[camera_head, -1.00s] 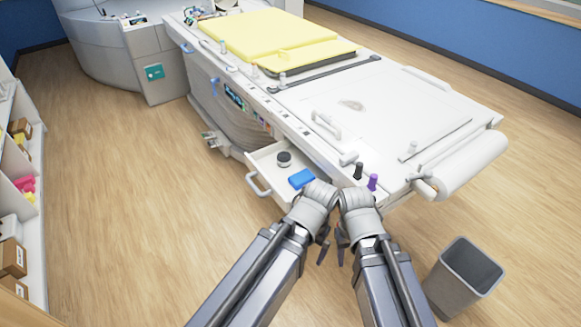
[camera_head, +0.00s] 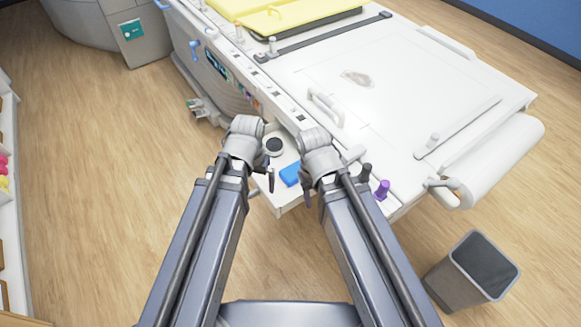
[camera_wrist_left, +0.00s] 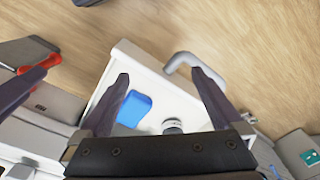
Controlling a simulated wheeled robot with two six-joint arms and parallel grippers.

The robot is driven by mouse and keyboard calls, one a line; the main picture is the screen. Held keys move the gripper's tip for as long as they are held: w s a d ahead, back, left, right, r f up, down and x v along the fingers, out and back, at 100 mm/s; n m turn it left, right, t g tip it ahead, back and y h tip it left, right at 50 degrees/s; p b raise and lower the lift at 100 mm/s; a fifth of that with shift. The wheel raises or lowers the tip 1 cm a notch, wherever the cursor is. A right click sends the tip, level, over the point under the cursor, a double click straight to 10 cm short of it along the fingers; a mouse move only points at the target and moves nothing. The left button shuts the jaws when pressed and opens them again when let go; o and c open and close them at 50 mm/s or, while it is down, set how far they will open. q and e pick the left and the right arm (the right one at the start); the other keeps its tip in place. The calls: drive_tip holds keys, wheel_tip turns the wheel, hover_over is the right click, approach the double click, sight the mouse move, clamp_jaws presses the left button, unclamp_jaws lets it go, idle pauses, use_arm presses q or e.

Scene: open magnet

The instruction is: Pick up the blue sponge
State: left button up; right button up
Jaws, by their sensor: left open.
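The blue sponge (camera_head: 291,174) lies in the open white drawer (camera_head: 291,204) and is partly hidden by my right arm in the head view. In the left wrist view, the sponge (camera_wrist_left: 134,109) lies between my spread fingers, closer to the left one. My left gripper (camera_head: 264,181) is open and empty, above the drawer and just left of the sponge in the head view. My right gripper (camera_head: 308,198) is just right of the sponge. Its jaws are mostly hidden, so I cannot tell their state.
A round dark-topped item (camera_head: 273,146) sits in the drawer behind the sponge. The drawer's handle (camera_wrist_left: 183,62) shows in the wrist view. The white machine bed (camera_head: 400,110) rises behind the drawer, with black and purple knobs (camera_head: 382,190). A grey bin (camera_head: 473,270) stands right. Floor at left is clear.

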sight(295, 170)
use_arm(q)
drive_tip(key=w, duration=0.1)
drive_tip(key=w+f+m+b, duration=0.1)
drive_tip(key=w, duration=0.1)
drive_tip(key=w+f+m+h, duration=0.1)
drive_tip(key=w, duration=0.1)
drive_tip(key=shift+d+t, duration=0.4)
drive_tip(key=w+d+m, duration=0.1)
drive_tip(key=d, duration=0.1)
drive_tip(key=w+d+m+h, duration=0.1)
drive_tip(key=w+d+m, duration=0.2)
drive_tip(key=d+m, duration=0.1)
drive_tip(key=shift+w+d+r+t+h+b, duration=0.1)
drive_tip(key=shift+w+d+t+h+b, duration=0.15)
drive_tip(key=shift+d+t+h+b, duration=0.1)
drive_tip(key=shift+w+d+m, duration=0.15)
drive_tip(key=shift+d+m, duration=0.25)
drive_tip(key=shift+m, duration=0.2)
drive_tip(key=b+x, duration=0.2)
drive_tip(key=shift+w+f+b, duration=0.1)
drive_tip(key=shift+f+b, duration=0.25)
drive_tip(key=f+b, duration=0.1)
drive_tip(key=w+d+f+b, duration=0.1)
drive_tip(key=f+b, duration=0.1)
drive_tip(key=shift+w+d+f+b, duration=0.25)
drive_tip(key=shift+d+f+b, duration=0.3)
drive_tip(key=shift+f+b, duration=0.25)
use_arm(e)
wheel_tip(295, 170, down, 10)
